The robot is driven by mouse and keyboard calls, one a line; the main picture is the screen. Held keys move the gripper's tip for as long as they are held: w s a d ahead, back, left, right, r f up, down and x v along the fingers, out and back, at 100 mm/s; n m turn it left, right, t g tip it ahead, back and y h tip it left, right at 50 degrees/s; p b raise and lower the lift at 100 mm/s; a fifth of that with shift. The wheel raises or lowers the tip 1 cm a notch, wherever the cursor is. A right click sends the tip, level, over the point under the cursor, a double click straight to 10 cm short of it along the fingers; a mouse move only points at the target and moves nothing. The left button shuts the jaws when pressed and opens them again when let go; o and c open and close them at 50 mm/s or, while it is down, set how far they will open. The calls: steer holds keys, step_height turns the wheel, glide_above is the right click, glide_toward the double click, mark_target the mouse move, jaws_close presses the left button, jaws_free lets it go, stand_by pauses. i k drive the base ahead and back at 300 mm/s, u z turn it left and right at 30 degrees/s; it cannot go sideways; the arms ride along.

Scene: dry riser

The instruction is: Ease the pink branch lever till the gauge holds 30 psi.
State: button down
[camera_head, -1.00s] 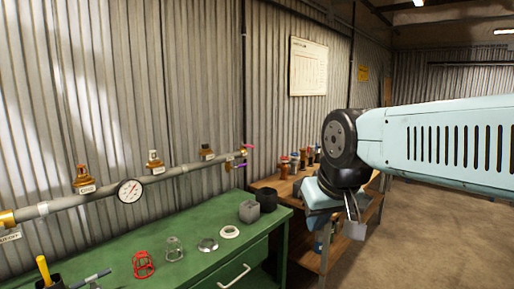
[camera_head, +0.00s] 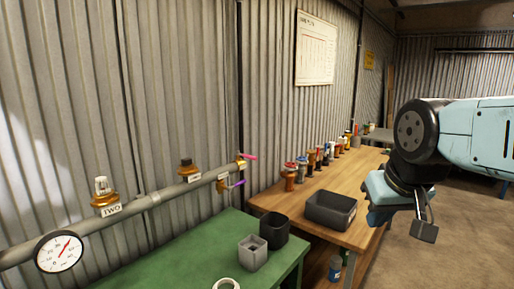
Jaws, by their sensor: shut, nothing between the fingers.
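The pink branch lever (camera_head: 249,157) sticks out at the right end of the grey pipe (camera_head: 165,194), on a brass valve. A purple lever (camera_head: 237,184) sits just below it. The round white gauge (camera_head: 59,252) hangs on the pipe at the lower left, with a red needle pointing to the upper right; the exact reading is too small to tell. My gripper (camera_head: 424,231) is at the right, pointing down, shut and empty.
A green bench (camera_head: 185,255) runs under the pipe, with a grey square cup (camera_head: 253,253) and a dark cup (camera_head: 275,230) on it. A wooden bench (camera_head: 355,235) holds a dark bin (camera_head: 331,210) and several valves. Open floor lies at the right.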

mark_target(247, 156)
steer(key=u, duration=0.15)
steer(key=i, duration=1.1)
steer(key=u, duration=0.05)
steer(key=k, duration=1.5)
steer(key=u, duration=0.35)
steer(key=i, duration=1)
steer(key=z, duration=0.1)
